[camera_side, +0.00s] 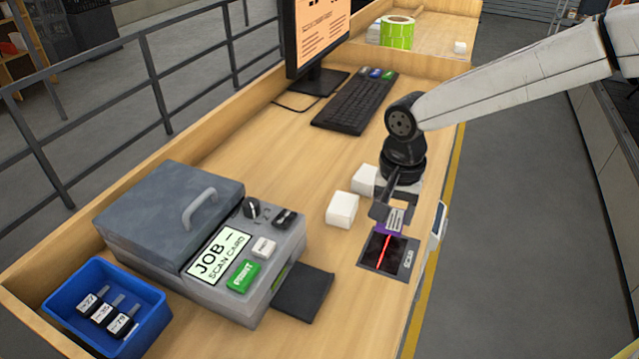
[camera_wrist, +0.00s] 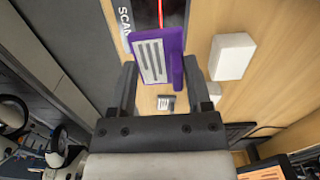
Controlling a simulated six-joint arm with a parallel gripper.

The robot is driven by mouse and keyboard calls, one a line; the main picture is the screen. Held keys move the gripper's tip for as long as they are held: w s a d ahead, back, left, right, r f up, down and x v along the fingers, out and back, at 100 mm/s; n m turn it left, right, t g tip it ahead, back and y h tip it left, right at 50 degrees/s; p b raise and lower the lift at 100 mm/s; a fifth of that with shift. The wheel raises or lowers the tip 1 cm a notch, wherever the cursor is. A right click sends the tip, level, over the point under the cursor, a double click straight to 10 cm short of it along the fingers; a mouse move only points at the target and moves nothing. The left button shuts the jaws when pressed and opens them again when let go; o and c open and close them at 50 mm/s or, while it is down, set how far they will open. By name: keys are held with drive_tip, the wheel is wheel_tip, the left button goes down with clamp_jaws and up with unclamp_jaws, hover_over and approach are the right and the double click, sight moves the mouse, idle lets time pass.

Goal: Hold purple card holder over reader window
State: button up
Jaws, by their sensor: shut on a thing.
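The purple card holder (camera_side: 381,228), with a white lined label, is at the far edge of the reader window (camera_side: 388,254) in the side view. My gripper (camera_side: 386,209) is shut on it. The wrist view shows the holder (camera_wrist: 177,41) between the two fingers of my gripper (camera_wrist: 160,70). The dark reader window (camera_wrist: 171,13) with its red line lies beyond the holder and is partly cut off by the frame. Most of the window shows uncovered in the side view. The gap between holder and window cannot be judged exactly.
White blocks (camera_side: 342,209) stand left of my gripper. A grey printer-like box (camera_side: 218,235) with a "JOB - SCAN CARD" display, a dark tray (camera_side: 303,293) and a blue bin (camera_side: 64,302) are further left. A keyboard (camera_side: 352,99) and monitor (camera_side: 318,32) stand behind.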

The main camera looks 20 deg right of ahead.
drive_tip(key=shift+f, duration=0.1)
drive_tip(key=shift+f, duration=3.1)
drive_tip(key=shift+r, duration=0.1)
drive_tip(key=shift+r, duration=2.95)
drive_tip(key=shift+d, duration=0.1)
